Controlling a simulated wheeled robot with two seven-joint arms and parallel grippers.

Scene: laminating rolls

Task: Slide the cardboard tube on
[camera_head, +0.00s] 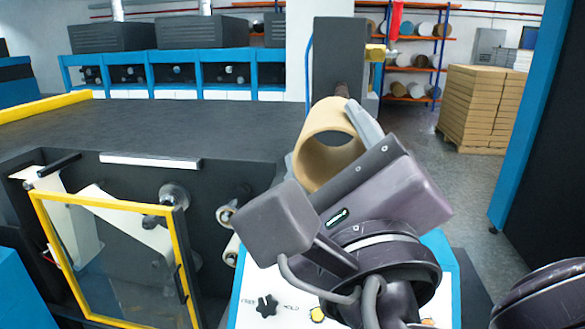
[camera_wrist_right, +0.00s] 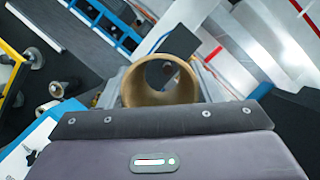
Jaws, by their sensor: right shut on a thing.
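The cardboard tube (camera_head: 335,115) is tan, hollow and short. My right gripper (camera_head: 328,148) is shut on it, with a finger at each side, and holds it tilted, its open near end facing the head camera. In the right wrist view the tube (camera_wrist_right: 133,88) lies between the fingers, and a dark shape shows through its bore. A brownish shaft end (camera_head: 342,88) shows just behind the tube's far end, in front of a dark upright block (camera_head: 340,50). I cannot tell whether the tube is around the shaft. My left gripper is not in view.
A dark machine with a flat top (camera_head: 150,120) fills the left, with a yellow-framed clear door (camera_head: 110,255) and rollers. A white control panel (camera_head: 258,300) lies below my right gripper. Stacked boxes (camera_head: 480,110) and orange shelves (camera_head: 420,60) stand behind. A blue-edged dark panel (camera_head: 545,150) bounds the right.

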